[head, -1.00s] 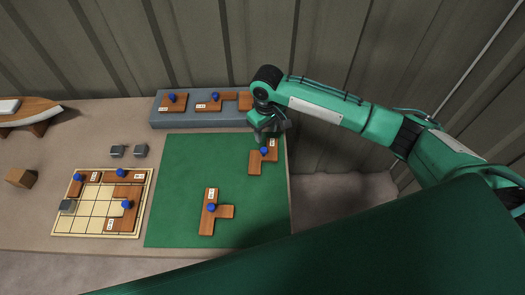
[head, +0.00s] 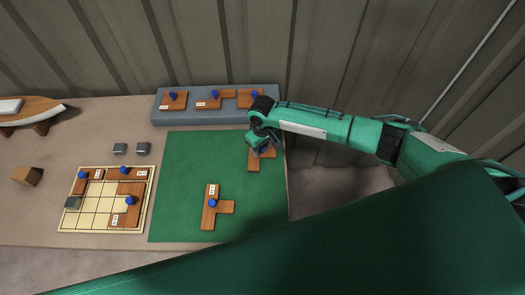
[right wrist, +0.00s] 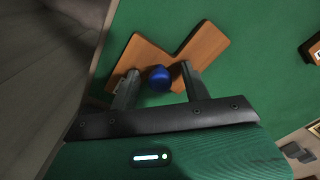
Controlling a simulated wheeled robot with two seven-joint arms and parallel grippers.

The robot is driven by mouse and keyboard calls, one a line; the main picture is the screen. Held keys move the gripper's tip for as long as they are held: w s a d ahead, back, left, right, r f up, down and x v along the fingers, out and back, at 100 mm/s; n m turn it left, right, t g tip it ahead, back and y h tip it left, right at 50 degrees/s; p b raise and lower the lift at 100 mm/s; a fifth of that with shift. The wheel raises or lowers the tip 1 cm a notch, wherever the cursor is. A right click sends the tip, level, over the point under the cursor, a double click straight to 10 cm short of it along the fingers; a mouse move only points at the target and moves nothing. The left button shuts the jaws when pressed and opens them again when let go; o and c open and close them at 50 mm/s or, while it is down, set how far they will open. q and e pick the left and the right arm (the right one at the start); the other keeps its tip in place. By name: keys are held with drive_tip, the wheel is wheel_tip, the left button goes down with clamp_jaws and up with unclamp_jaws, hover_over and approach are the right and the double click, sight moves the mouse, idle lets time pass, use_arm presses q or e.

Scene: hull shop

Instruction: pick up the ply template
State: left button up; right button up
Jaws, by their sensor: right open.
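A brown ply template (head: 253,161) with a blue knob lies near the right edge of the green mat (head: 180,170). My right gripper (head: 264,150) is over it and hides much of it in the head view. In the right wrist view the template (right wrist: 204,45) shows as an angled piece, with its blue knob (right wrist: 160,77) between the two open fingers of my right gripper (right wrist: 158,72). The fingers stand on either side of the knob; I cannot tell whether they touch the wood. My left gripper is not in view.
Another template (head: 211,210) lies lower on the mat. Several more sit on a grey raised block (head: 215,117) at the back and on a gridded board (head: 95,219) at left. Small grey blocks (head: 120,148), a wooden block (head: 27,175) and a boat model (head: 32,110) stand on the table.

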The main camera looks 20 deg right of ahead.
clamp_jaws()
